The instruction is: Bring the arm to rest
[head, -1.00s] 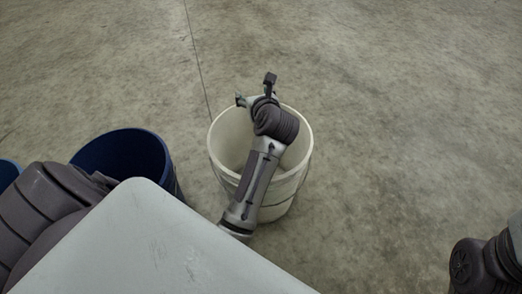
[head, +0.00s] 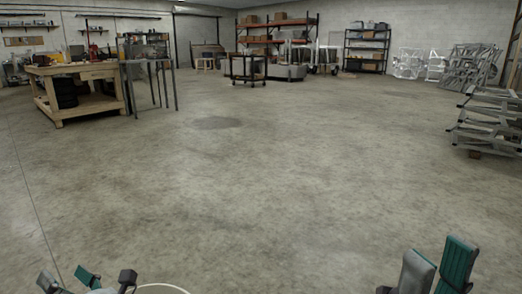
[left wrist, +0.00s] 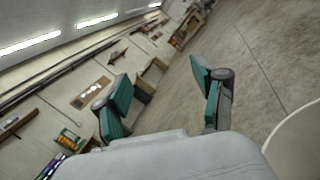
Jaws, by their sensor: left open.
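My left gripper (head: 66,279) is at the bottom left of the head view, only its fingertips showing. In the left wrist view its two teal-padded fingers (left wrist: 163,98) stand wide apart with nothing between them. My right gripper (head: 437,266) shows at the bottom right of the head view. Its two grey fingers with teal pads point up and are apart, with no object seen between them. A pale bucket's rim (head: 163,287) shows beside the left gripper, and the bucket is at the right edge of the left wrist view (left wrist: 298,148).
A wooden workbench (head: 75,72) and a metal-legged table (head: 147,63) stand at the left. A dark cart (head: 247,69) and shelving (head: 367,48) are at the back. Aluminium frames (head: 487,125) are stacked at the right. The concrete floor between is clear.

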